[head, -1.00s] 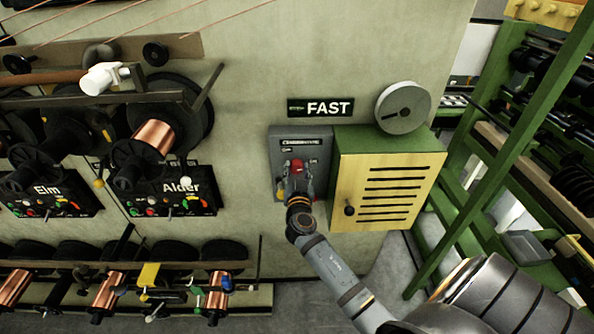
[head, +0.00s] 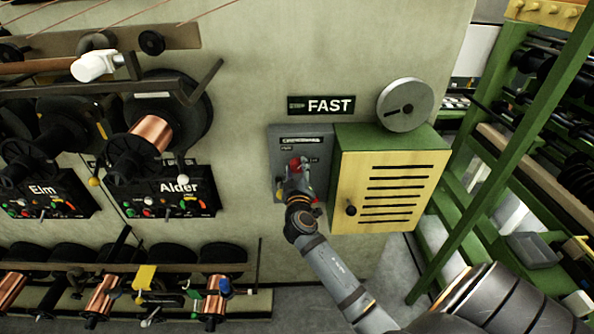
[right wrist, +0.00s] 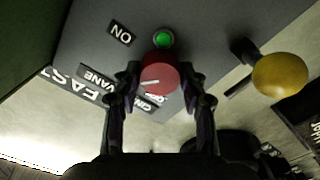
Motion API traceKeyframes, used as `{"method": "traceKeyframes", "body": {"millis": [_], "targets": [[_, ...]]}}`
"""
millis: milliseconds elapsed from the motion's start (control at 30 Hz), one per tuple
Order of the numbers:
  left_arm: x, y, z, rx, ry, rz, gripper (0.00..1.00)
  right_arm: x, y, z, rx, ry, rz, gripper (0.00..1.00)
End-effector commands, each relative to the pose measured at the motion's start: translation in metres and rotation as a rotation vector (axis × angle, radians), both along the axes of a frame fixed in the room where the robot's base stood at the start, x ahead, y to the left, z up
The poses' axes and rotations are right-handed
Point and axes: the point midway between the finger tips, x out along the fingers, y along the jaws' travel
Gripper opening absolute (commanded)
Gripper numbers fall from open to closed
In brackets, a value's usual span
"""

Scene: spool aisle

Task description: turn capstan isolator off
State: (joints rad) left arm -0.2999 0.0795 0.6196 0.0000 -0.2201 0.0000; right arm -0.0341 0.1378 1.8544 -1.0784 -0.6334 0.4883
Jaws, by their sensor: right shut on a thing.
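The grey isolator box (head: 275,145) is fixed to the wall under the FAST sign (head: 322,105). Its red round knob (right wrist: 160,72) has a white pointer mark and sits between the fingers of my right gripper (right wrist: 159,84), one finger on each side. In the head view the right gripper (head: 295,176) reaches the box from below and hides most of the knob. The wrist view is upside down; it shows an ON label (right wrist: 121,33) and a lit green lamp (right wrist: 163,38) beside the knob. Another label is partly hidden behind the fingers. My left gripper is out of view.
A yellow-fronted cabinet (head: 390,160) with a black knob stands close right of the isolator. A yellow ball handle (right wrist: 280,75) is near the gripper in the wrist view. Elm (head: 42,188) and Alder (head: 172,187) panels are left. A green rack (head: 480,165) is right.

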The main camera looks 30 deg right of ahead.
Motion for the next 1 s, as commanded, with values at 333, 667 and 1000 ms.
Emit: {"method": "traceKeyframes", "body": {"millis": [333,667,1000], "targets": [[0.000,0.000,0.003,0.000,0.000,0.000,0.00,0.000,0.001,0.000,-0.276,0.171,0.000,0.11],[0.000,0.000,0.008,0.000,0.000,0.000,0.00,0.000,0.001,-0.001,-0.491,0.301,0.001,0.11],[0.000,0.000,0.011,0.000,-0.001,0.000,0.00,0.000,0.001,-0.002,-0.604,0.371,0.001,0.11]]}}
